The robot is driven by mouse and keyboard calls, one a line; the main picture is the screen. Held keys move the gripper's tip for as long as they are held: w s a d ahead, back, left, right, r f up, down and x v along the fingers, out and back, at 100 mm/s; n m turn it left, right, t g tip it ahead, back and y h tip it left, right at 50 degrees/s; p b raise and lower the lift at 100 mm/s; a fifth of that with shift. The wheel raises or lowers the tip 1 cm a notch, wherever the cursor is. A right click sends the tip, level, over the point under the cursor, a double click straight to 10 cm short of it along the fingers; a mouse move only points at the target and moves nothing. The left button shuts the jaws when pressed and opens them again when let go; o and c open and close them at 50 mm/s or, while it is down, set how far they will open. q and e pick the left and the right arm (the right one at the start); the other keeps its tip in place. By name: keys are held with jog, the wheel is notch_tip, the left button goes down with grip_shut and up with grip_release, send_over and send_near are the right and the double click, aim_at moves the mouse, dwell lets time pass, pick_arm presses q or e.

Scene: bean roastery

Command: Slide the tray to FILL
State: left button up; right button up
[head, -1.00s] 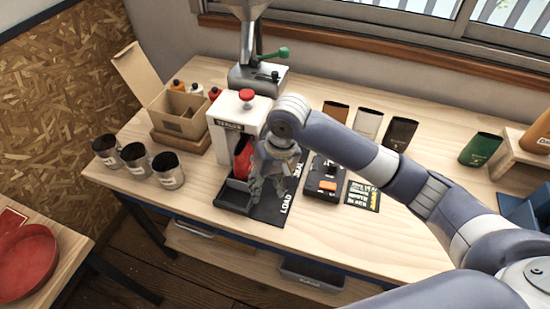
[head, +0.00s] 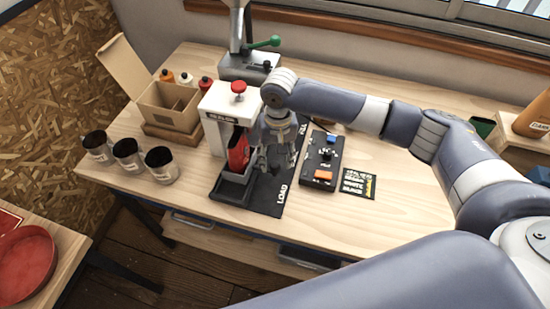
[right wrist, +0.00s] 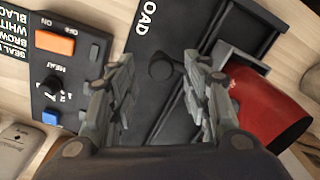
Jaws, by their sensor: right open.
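The dark grey tray (head: 232,190) sits at the LOAD end of the black marked mat (head: 268,203), in front of the white sealer (head: 218,132). A red bag (head: 238,150) stands at the tray; it shows at the right in the right wrist view (right wrist: 265,105). FILL is lettered at the mat's far end. My right gripper (head: 278,160) is open above the mat, right of the bag. In the right wrist view, a round black knob (right wrist: 160,67) lies between its open fingers; I cannot tell whether they touch it. My left gripper is not in view.
A black control box (head: 320,160) and a label card (head: 358,182) lie right of the mat. Several metal cups (head: 162,165) stand at the left. A cardboard box (head: 168,105) is behind them. The bench front right of the card is clear.

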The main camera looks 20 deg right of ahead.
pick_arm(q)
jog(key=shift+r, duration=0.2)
pick_arm(e)
jog(key=shift+f, duration=0.95)
jog(key=shift+c, duration=0.4)
